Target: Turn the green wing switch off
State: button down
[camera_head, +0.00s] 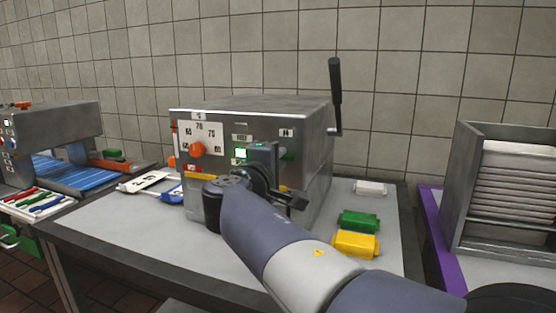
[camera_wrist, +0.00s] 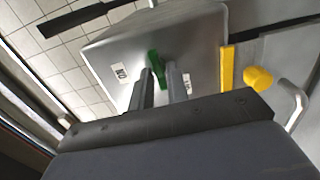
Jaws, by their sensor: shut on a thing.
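The green wing switch (camera_wrist: 155,66) sits on the front panel of the grey metal machine (camera_head: 255,108). In the wrist view it shows between the tips of my gripper's fingers (camera_wrist: 163,80), which are closed on it. In the head view my gripper (camera_head: 272,160) is at the right part of the front panel. A green-lit square (camera_head: 240,153) glows on the panel to the left of my gripper.
An orange knob (camera_head: 197,149) is left on the panel. A black-handled crank (camera_head: 336,95) rises at the machine's right side. White, green (camera_head: 358,221) and yellow (camera_head: 356,245) blocks lie on the table to the right. A metal rack (camera_head: 505,190) stands far right.

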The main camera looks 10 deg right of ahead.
jog(key=c, duration=1.5)
grip_release()
jog(key=shift+c, duration=0.2)
jog(key=shift+a, duration=0.1)
jog(key=v, duration=1)
jog(key=shift+s+a, duration=0.2)
jog(key=shift+s, duration=0.2)
jog(key=x, duration=1.1)
jog(key=shift+a, duration=0.1)
